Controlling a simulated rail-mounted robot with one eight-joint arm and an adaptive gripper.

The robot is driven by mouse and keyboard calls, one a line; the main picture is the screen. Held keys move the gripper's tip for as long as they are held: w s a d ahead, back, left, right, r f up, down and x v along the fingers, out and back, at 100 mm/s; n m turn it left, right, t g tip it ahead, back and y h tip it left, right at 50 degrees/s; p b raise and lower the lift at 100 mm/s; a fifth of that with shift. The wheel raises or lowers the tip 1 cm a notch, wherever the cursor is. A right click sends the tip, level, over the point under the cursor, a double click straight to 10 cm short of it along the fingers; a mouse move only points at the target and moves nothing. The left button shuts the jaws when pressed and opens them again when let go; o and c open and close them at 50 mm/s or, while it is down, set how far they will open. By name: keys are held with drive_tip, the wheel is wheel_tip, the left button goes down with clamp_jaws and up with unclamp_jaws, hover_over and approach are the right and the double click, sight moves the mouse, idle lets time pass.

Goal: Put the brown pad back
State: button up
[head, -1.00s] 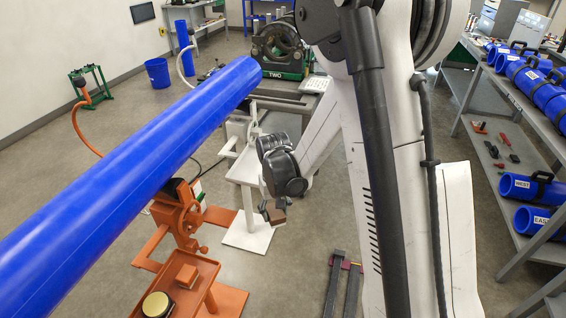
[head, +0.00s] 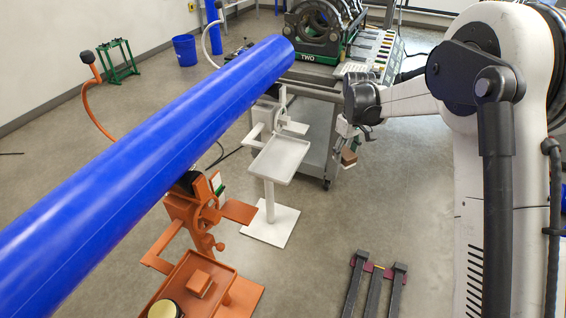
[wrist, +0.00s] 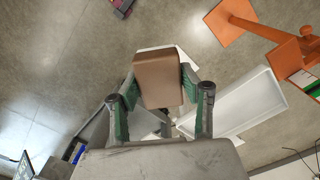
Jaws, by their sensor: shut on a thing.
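The brown pad (wrist: 158,80) is held between the two green-lined fingers of my gripper (wrist: 160,98) in the wrist view. In the head view my gripper (head: 349,144) hangs in the air right of the white stand, with the pad (head: 349,158) at its tip. The white stand's tray (head: 279,159) looks empty. The orange stand's tray (head: 166,286) holds another block (head: 200,284), orange-brown, and a round tin with a pale yellow top (head: 164,309).
A long blue pipe (head: 150,165) runs across the left, above the orange stand. The fusion cart (head: 315,120) marked TWO stands behind my gripper. A dark rail frame (head: 376,285) lies on the floor. Open floor lies between it and the white stand.

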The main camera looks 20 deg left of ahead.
drive_tip(key=w+a+r+n+b, duration=0.1)
drive_tip(key=w+a+r+n, duration=0.15)
drive_tip(key=a, duration=0.75)
drive_tip(key=n+b, duration=0.1)
drive_tip(key=n, duration=0.4)
approach(281, 159)
wheel_tip(281, 159, down, 6)
drive_tip(key=shift+a+f+b, duration=0.1)
drive_tip(key=shift+b, duration=0.25)
drive_tip(key=shift+f, duration=0.1)
drive_tip(key=o, duration=1.1)
wheel_tip(281, 159, up, 12)
drive_tip(key=shift+p, duration=0.35)
